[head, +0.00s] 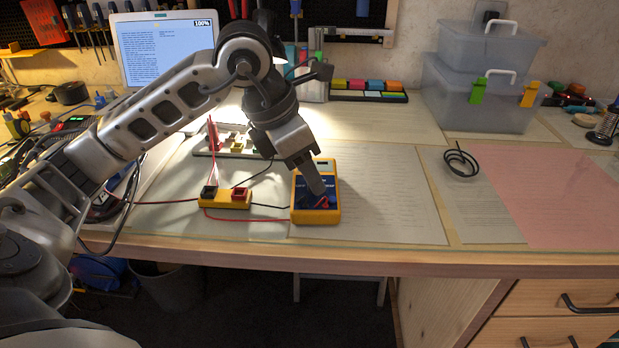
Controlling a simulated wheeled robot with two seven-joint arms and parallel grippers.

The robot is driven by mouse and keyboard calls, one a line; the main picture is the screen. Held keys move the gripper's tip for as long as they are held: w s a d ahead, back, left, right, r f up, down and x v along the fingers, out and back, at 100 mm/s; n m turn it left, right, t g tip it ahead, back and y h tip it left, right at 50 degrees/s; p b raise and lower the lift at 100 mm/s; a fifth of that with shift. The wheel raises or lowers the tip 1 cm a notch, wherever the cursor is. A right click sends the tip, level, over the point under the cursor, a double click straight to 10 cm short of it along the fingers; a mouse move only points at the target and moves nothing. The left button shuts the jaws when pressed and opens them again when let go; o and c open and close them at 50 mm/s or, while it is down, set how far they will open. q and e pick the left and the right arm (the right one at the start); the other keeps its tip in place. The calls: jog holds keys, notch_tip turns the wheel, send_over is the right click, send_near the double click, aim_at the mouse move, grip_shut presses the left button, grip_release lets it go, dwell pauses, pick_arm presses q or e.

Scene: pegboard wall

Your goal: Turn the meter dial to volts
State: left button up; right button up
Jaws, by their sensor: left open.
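The left gripper is open. My right gripper is not in view.
A yellow block with black and red terminals (227,198) sits left of the meter, with red and black wires running between them. A laptop (160,50) stands behind. Clear plastic boxes (480,95) stand at the back right.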

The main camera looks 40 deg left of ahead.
pick_arm(q)
jog(key=shift+x, duration=0.75)
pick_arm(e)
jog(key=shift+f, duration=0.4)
pick_arm(q)
grip_shut()
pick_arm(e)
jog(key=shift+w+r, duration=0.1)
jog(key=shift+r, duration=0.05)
